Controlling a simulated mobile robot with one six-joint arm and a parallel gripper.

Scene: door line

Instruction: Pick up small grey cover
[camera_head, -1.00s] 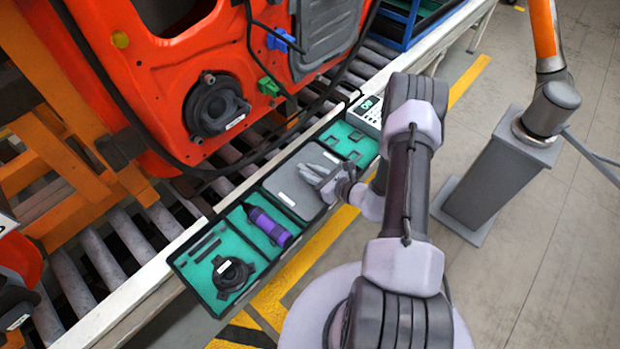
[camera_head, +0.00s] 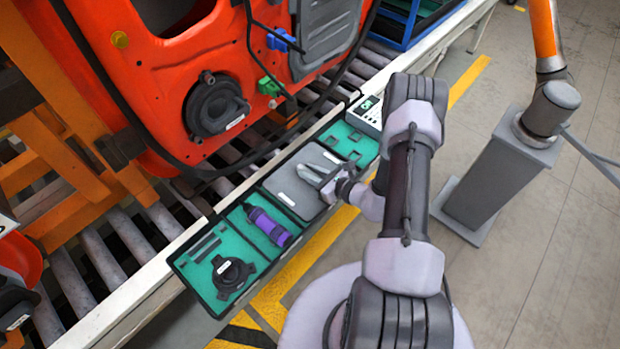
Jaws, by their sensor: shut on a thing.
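The small grey cover (camera_head: 290,187) is a flat, rounded dark grey panel with a white label. It lies in the middle compartment of the long parts tray (camera_head: 262,283), or just above it; I cannot tell which. My gripper (camera_head: 314,174) comes in from the right, low over the cover, and is shut on it near its right-hand part. The fingers hide part of the cover, and the contact itself is too small to see clearly.
A purple cylinder (camera_head: 268,226) and a black speaker ring (camera_head: 231,273) lie in the tray's left compartments. The orange-red car door (camera_head: 150,65) hangs close behind, over the roller conveyor (camera_head: 105,262). A grey pedestal (camera_head: 497,178) stands at the right, on open floor.

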